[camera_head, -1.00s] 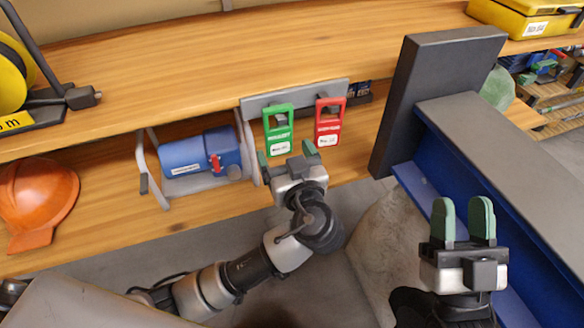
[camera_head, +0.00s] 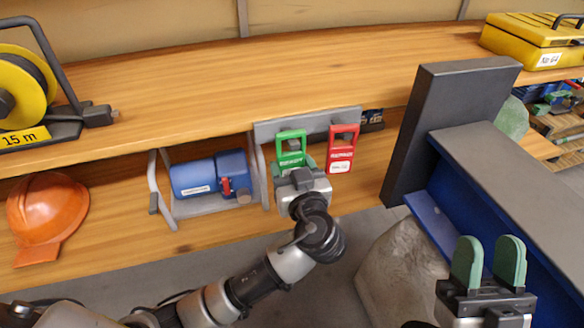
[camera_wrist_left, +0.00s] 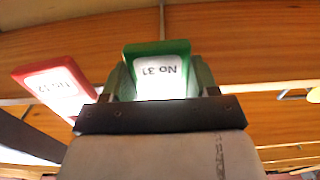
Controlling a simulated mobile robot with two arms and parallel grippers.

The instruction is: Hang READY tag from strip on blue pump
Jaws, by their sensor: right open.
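A green tag (camera_head: 291,143) hangs from a grey strip (camera_head: 262,131) on the shelf front. A red tag (camera_head: 342,150) hangs to the right on the strip. The blue pump (camera_head: 208,176) lies left of the tags in a grey frame, with a red part on its front. My right gripper (camera_head: 488,264) is open and empty.
A dark upright post (camera_head: 440,125) and a blue and grey beam (camera_head: 500,175) stand right of the tags. An orange helmet (camera_head: 48,208) and yellow reel (camera_head: 25,85) are at the left. A yellow case (camera_head: 535,42) sits at the back right.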

